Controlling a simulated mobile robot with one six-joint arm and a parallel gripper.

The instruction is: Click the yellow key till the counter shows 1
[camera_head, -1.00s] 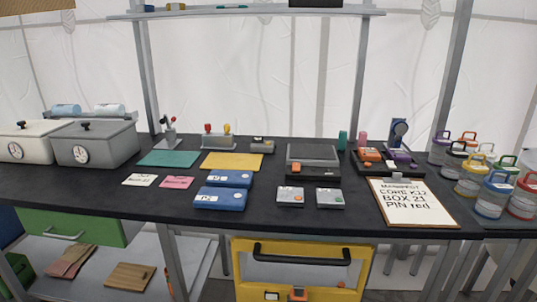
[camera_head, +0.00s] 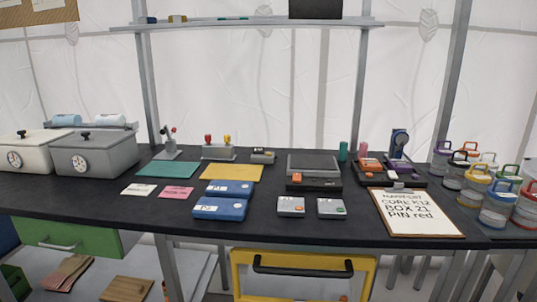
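A grey block (camera_head: 218,153) stands towards the back of the black table, left of centre. A red-topped piece (camera_head: 208,140) and a yellow-topped piece (camera_head: 227,140) stand upright on it. The yellow-topped piece is the one small yellow part I can see that could be the key, but I cannot be sure. A small grey box (camera_head: 262,156) stands just right of the block. I cannot make out a counter or any number at this size. My gripper is in neither picture.
A yellow mat (camera_head: 231,173) and blue cases (camera_head: 220,208) lie in front of the block. Two small grey boxes with buttons (camera_head: 291,207) (camera_head: 331,208) are nearer the front. A clipboard (camera_head: 416,212) and lidded jars (camera_head: 498,205) are at right. Large grey bins (camera_head: 95,155) stand left.

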